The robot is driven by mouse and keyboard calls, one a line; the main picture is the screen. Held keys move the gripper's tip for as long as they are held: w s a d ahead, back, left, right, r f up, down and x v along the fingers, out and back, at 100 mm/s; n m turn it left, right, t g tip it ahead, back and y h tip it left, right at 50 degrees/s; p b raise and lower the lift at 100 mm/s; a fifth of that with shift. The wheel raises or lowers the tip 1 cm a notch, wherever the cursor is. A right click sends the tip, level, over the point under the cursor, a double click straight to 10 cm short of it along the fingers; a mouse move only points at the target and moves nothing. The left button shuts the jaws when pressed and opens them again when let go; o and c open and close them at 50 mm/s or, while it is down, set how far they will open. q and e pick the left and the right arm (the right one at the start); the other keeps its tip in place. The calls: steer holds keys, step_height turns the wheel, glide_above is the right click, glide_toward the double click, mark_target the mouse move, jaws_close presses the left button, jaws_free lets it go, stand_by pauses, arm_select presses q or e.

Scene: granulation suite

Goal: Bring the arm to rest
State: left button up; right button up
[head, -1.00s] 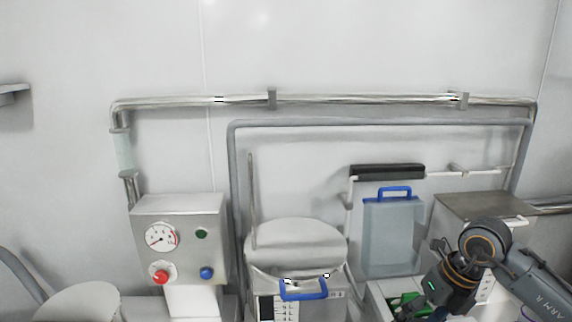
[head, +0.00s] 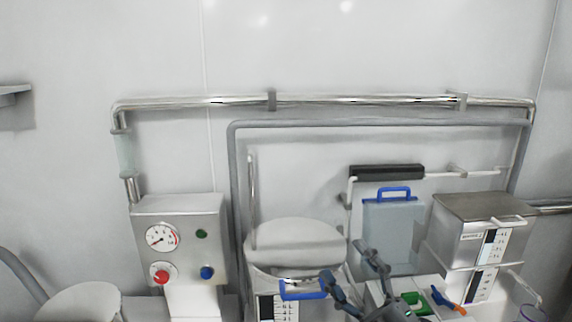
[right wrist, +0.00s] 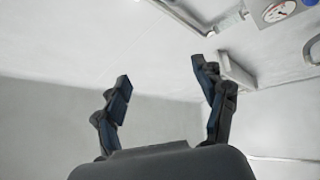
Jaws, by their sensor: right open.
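My right gripper (head: 350,272) is low in the head view, right of centre, with its dark fingers pointing up and spread apart. It also shows in the right wrist view (right wrist: 165,85), where the fingers stand wide open with nothing between them. In the head view it is in front of the lidded steel vessel (head: 295,243) with a blue handle and the blue-handled clear panel (head: 392,235). Most of the right arm is below the picture. My left gripper is in neither view.
A control box (head: 180,240) with a gauge and red, green and blue buttons stands left of the vessel. Steel boxes (head: 482,209) and a white container with green and orange items (head: 424,300) are at the right. A steel pipe (head: 340,99) runs along the wall.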

steer(key=d+f+m+g+h, duration=0.2)
steer(key=d+f+m+h, duration=0.7)
steer(key=f+m+h, duration=0.35)
steer(key=s+d+f+m+g+h, duration=0.25)
steer(key=s+f+g, duration=0.35)
steer(key=f, duration=0.4)
steer(key=s+a+f+m+g+y, duration=0.1)
steer(key=s+f+g, duration=0.4)
steer(key=s, duration=0.5)
steer(key=s+a+f+m+g+y, duration=0.1)
steer(key=s+f+g+y, duration=0.15)
steer(key=s+f, duration=0.55)
step_height(320, 180, down, 26)
steer(key=s+g+b, duration=0.2)
steer(key=s+d+f, duration=0.1)
steer(key=s+f, duration=0.7)
steer(key=f, duration=0.1)
steer(key=s+d+f+h+b, duration=0.1)
steer(key=s+d+f, duration=0.1)
steer(key=s+f, duration=0.7)
steer(key=shift+s+d+g, duration=0.15)
steer(key=shift+d+g, duration=0.15)
steer(key=shift+g, duration=0.15)
